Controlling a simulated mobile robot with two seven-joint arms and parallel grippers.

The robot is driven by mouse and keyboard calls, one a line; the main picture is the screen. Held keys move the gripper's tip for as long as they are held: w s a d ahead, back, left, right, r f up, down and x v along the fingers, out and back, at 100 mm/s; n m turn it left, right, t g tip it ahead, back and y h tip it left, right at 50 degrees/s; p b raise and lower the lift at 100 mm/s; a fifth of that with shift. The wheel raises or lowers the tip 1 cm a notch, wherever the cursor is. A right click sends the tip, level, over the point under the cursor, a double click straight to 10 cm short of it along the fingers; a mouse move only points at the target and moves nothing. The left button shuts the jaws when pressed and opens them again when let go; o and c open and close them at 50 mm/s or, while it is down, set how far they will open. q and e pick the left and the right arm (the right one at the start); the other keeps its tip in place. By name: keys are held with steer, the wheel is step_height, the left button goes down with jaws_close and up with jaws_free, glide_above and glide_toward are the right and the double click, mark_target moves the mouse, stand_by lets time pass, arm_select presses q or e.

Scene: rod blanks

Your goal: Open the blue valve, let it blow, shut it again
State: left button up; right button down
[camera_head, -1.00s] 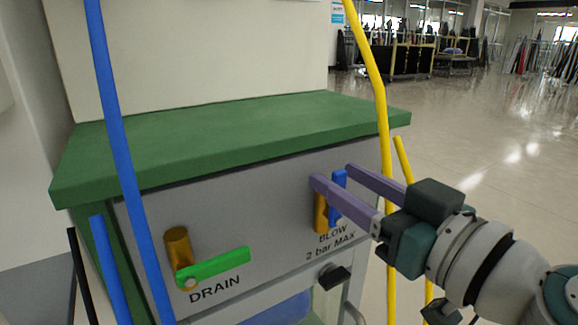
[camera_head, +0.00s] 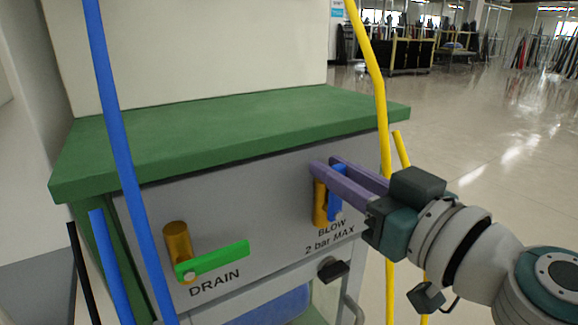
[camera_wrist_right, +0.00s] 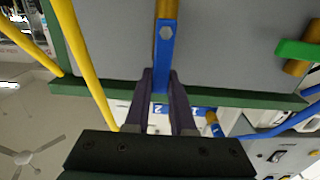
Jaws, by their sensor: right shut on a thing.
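The blue valve handle (camera_head: 335,207) stands upright against its brass valve body (camera_head: 320,203), above the label BLOW 2 bar MAX on the grey panel. In the right wrist view the blue handle (camera_wrist_right: 163,58) runs straight from its bolt to between my fingers, in line with the brass part. My right gripper (camera_head: 325,163) is shut on the handle near its free end; the fingers also show in the right wrist view (camera_wrist_right: 160,76). They hide part of the handle in the head view. My left gripper is not in view.
The green drain handle (camera_head: 213,261) sticks out sideways from its brass valve (camera_head: 177,243) at the left of the panel. A green top (camera_head: 220,135) overhangs the panel. A blue hose (camera_head: 117,135) and a yellow hose (camera_head: 380,95) hang in front. A black knob (camera_head: 332,270) sits below the BLOW label.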

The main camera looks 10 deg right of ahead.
steer(key=shift+d, duration=0.1)
stand_by(0.4)
steer(key=w+d+f+m+b, duration=0.1)
steer(key=m+b, duration=0.3)
steer(key=m, duration=0.5)
steer(key=w+d+f+m+b, duration=0.1)
steer(key=d+f+m+b, duration=0.2)
steer(key=m, duration=0.6)
steer(key=shift+d+f+b, duration=0.4)
steer(key=shift+d+f, duration=0.1)
steer(key=shift+f, duration=0.3)
steer(key=c, duration=0.8)
jaws_free()
steer(key=shift+o, duration=0.2)
steer(key=shift+s, duration=0.1)
